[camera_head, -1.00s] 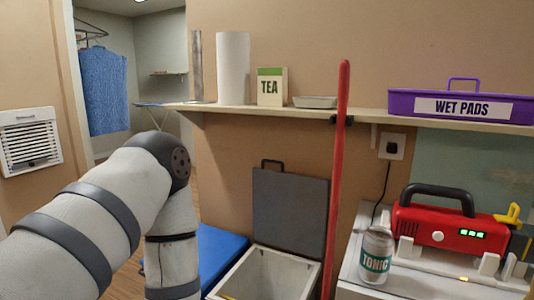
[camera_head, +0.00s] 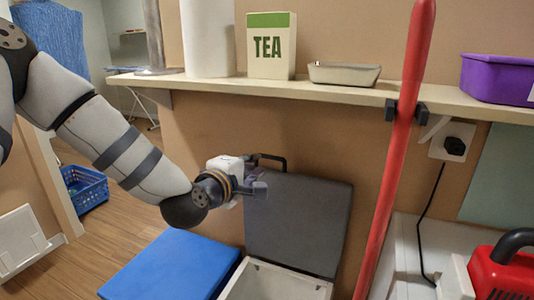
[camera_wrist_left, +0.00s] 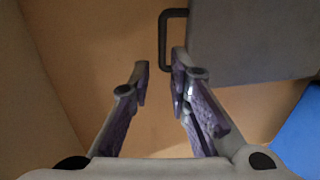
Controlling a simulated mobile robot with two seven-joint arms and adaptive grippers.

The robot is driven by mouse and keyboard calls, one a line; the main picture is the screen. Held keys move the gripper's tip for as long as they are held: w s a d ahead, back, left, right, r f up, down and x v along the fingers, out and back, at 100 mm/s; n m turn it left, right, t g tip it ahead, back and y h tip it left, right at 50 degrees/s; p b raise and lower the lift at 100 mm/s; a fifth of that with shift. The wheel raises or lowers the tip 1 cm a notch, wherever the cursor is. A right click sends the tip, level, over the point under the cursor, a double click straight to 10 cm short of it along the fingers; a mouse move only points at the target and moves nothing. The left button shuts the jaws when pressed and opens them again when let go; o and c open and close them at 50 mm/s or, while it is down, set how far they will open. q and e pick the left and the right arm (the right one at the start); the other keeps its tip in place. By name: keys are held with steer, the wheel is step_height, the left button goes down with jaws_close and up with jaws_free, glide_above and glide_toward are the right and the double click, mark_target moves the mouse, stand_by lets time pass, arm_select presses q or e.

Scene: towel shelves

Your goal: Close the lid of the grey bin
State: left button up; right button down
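The grey bin (camera_head: 272,283) stands open on the floor against the wall. Its dark grey lid (camera_head: 305,222) is raised almost upright behind it, with a black handle (camera_head: 270,158) on its top edge. My left gripper (camera_head: 258,190) is at the lid's upper left corner, just below the handle. The handle (camera_wrist_left: 164,40) is just ahead of the fingertips, by the lid (camera_wrist_left: 250,40). I cannot tell whether a finger touches it. My right gripper is out of view.
A blue lid or box top (camera_head: 172,265) is left of the grey bin. A red pole (camera_head: 395,150) stands upright just to the right, held by a clip on the shelf (camera_head: 300,91) above. A red device (camera_head: 505,272) is on a white surface at lower right.

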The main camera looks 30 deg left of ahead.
mark_target(268, 158)
arm_select(q)
steer(key=w+f, duration=0.1)
steer(key=w, duration=0.5)
steer(key=w+f, duration=0.1)
steer(key=w, duration=0.2)
steer(key=shift+a+f+b, duration=0.2)
steer(key=shift+f+b, duration=0.15)
steer(key=shift+b, duration=0.05)
steer(key=shift+w+r, duration=0.1)
steer(key=shift+w, duration=0.25)
steer(key=shift+w+r, duration=0.1)
steer(key=shift+r, duration=0.05)
jaws_close()
